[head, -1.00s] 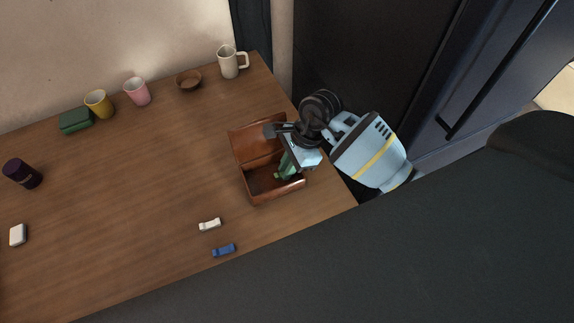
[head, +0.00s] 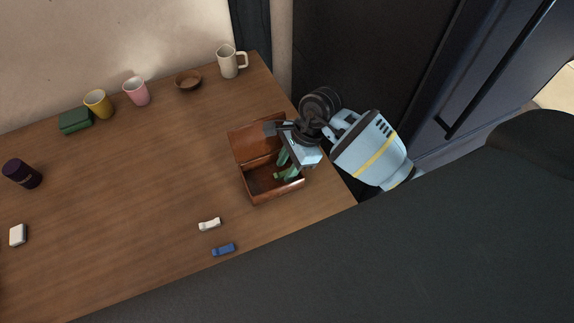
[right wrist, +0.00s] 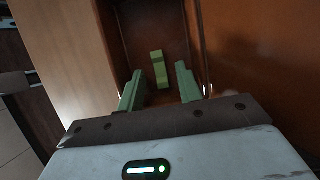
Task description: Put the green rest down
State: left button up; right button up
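The green rest (right wrist: 159,70) lies on the floor of the open brown box, between and a little beyond my right fingertips in the right wrist view. In the head view a small part of the green rest (head: 279,176) shows in the box (head: 262,198). My right gripper (head: 286,167) reaches down into the box from above. Its two green fingers stand apart, with gaps on both sides of the rest in the right wrist view (right wrist: 160,88). My left gripper is not in view.
A white rest (head: 209,224) and a blue rest (head: 223,250) lie on the wooden table (head: 150,200) near its front edge. The box's raised lid (head: 252,146) stands behind the gripper. Cups, a bowl (head: 188,80) and a green case (head: 75,121) line the back. The table's middle is clear.

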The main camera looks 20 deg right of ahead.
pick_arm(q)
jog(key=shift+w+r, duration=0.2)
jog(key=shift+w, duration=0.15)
pick_arm(e)
jog(key=v, duration=1.1)
jog(key=shift+r, duration=0.25)
